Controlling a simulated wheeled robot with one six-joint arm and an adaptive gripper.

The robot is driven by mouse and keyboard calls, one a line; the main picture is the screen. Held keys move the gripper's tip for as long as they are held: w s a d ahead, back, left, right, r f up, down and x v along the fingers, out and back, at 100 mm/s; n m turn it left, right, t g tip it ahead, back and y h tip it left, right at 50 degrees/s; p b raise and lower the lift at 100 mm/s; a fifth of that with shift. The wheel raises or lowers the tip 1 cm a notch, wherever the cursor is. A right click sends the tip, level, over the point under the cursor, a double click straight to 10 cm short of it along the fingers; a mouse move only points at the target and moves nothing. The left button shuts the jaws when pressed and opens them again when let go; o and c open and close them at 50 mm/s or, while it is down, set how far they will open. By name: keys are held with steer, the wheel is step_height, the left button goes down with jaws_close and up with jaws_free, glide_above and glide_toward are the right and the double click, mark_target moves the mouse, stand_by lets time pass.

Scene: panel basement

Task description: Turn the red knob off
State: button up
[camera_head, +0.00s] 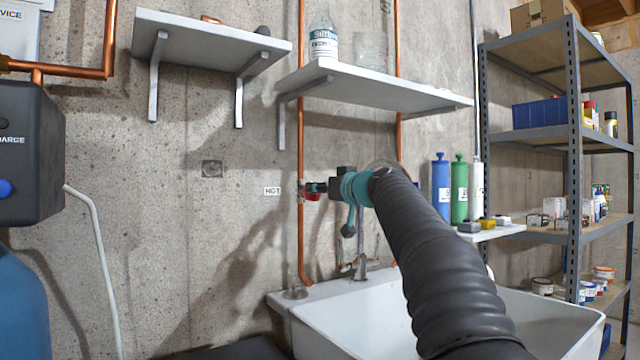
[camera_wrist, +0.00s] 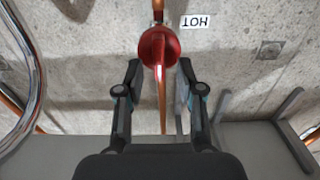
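The red knob (camera_head: 310,192) sits on a vertical copper pipe on the concrete wall, left of my gripper in the head view. In the wrist view the red knob (camera_wrist: 158,46) is a round red handle at the top centre. My gripper (camera_head: 322,187) is close to the knob; my arm hides part of it. In the wrist view my gripper (camera_wrist: 159,68) is open, one dark finger on either side of the pipe line. The fingertips are near the knob's lower edge. Whether they touch it cannot be told.
A white HOT label (camera_head: 272,191) is on the wall left of the knob. Wall shelves (camera_head: 372,87) hang above, and a white sink (camera_head: 350,318) stands below. A metal rack (camera_head: 575,130) and several coloured cylinders are at right. A dark unit (camera_head: 32,150) is at left.

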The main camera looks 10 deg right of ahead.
steer(key=shift+w, duration=0.15)
jaws_close()
stand_by(0.4)
steer(key=shift+w+d+f+m+p, duration=0.1)
steer(key=shift+d+f+m+p, duration=0.1)
steer(key=shift+m, duration=2.75)
steer(key=shift+w+d+f+m+p, duration=0.15)
steer(key=shift+f+m+p, duration=0.1)
steer(key=shift+m, duration=2.75)
steer(key=shift+s+d+f+m+p, duration=0.1)
steer(key=shift+d+f+m+p, duration=0.1)
steer(key=shift+m, duration=2.75)
